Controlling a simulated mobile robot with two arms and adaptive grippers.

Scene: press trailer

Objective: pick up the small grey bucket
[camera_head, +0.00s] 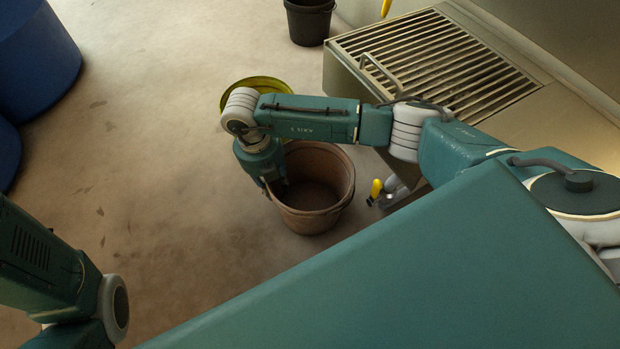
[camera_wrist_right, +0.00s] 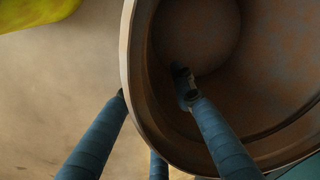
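A brownish bucket (camera_head: 335,218) with a wide open mouth stands on the floor and looks empty. My right gripper (camera_head: 275,187) reaches down at its left rim. In the right wrist view, the bucket's rim (camera_wrist_right: 135,75) passes between the spread fingers of the gripper (camera_wrist_right: 152,92). One finger is inside the bucket, the others outside. I cannot tell whether any finger touches the wall. A dark grey bucket (camera_head: 309,24) stands upright farther off at the top. My left arm shows at the lower left, but its gripper is out of the picture.
A yellow-green container (camera_head: 262,82) is behind my right arm, beside the brownish bucket; it also shows in the wrist view (camera_wrist_right: 35,12). A slatted metal bench (camera_head: 440,60) stands at the right. Blue barrels (camera_head: 35,55) are at the left. The floor between is clear.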

